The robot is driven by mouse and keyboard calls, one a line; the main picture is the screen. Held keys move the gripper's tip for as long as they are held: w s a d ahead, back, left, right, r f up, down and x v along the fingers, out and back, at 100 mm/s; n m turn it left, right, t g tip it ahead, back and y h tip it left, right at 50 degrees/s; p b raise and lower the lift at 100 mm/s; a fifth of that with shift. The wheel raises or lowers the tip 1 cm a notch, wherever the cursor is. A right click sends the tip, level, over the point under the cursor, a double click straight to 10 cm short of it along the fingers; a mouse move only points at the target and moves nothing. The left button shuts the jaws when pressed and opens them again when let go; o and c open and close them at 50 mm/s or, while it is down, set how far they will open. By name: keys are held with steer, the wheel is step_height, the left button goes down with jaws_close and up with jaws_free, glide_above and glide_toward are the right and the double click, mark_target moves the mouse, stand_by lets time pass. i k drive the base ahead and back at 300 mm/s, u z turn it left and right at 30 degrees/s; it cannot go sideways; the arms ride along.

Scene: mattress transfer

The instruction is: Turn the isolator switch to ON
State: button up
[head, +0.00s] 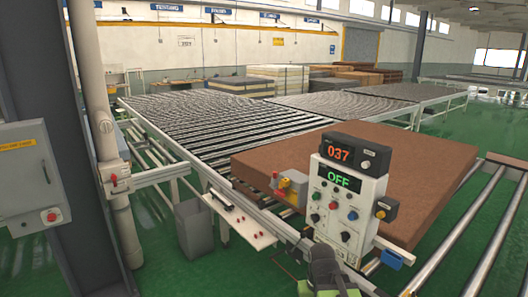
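A white control panel (334,210) stands right of centre, beside the roller conveyor. Its green display reads OFF, and coloured knobs and buttons sit below it. A yellow-and-black box with a round knob (384,209) is on its right side. A red-and-yellow switch box (292,187) is on its left. No label shows which one is the isolator switch, and the knob positions are too small to read. My gripper (325,268) seems to be the dark part at the bottom, in front of the panel's lower edge. Its fingers cannot be made out clearly.
A black box (357,154) reading 037 tops the panel. A brown mattress (430,165) lies behind it on the conveyor (215,118). A grey cabinet (28,180) with a red knob, a dark column and a grey bin (194,228) are at left.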

mark_target(282, 192)
steer(key=u, duration=0.4)
steer(key=k, duration=1.2)
steer(key=u, duration=0.2)
steer(key=i, duration=1.6)
steer(key=u, duration=0.7)
